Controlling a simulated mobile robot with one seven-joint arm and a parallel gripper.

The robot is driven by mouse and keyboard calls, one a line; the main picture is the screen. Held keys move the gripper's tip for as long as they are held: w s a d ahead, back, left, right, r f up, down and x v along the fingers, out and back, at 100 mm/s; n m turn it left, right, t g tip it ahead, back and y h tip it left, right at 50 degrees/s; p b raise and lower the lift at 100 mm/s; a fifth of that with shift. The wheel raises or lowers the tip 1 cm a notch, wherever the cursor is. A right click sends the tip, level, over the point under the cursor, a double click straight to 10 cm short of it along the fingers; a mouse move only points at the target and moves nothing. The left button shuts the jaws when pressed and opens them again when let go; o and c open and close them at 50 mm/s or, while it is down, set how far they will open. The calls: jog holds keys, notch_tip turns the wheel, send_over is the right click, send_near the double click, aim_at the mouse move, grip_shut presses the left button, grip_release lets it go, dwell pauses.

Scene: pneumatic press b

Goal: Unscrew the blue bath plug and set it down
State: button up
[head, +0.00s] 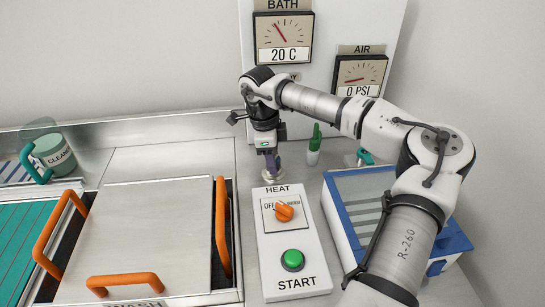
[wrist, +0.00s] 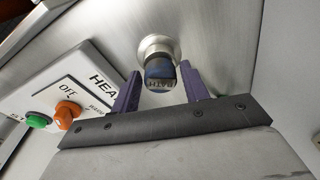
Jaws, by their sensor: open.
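The blue bath plug (wrist: 160,70), with upside-down lettering that looks like BATH, sits in a round silver fitting (wrist: 155,44) in the wrist view. My gripper (wrist: 161,76) is open, with one purple finger on each side of the plug. A gap shows at the right finger; I cannot tell whether the left finger touches. In the head view my gripper (head: 270,162) points down just behind the HEAT panel. The silver fitting shows below it (head: 273,177), while the plug is largely hidden by the fingers.
The HEAT panel (head: 272,243) has an orange knob (head: 284,212) and a green START button (head: 292,260). A green-capped bottle (head: 314,148) stands right of my gripper. A blue-and-white box (head: 342,222) is farther right. A metal lid with orange handles (head: 145,235) lies left.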

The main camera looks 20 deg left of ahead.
jog(key=shift+m, duration=0.8)
jog(key=shift+m+g, duration=0.3)
jog(key=shift+m, duration=0.5)
jog(key=shift+m, duration=0.9)
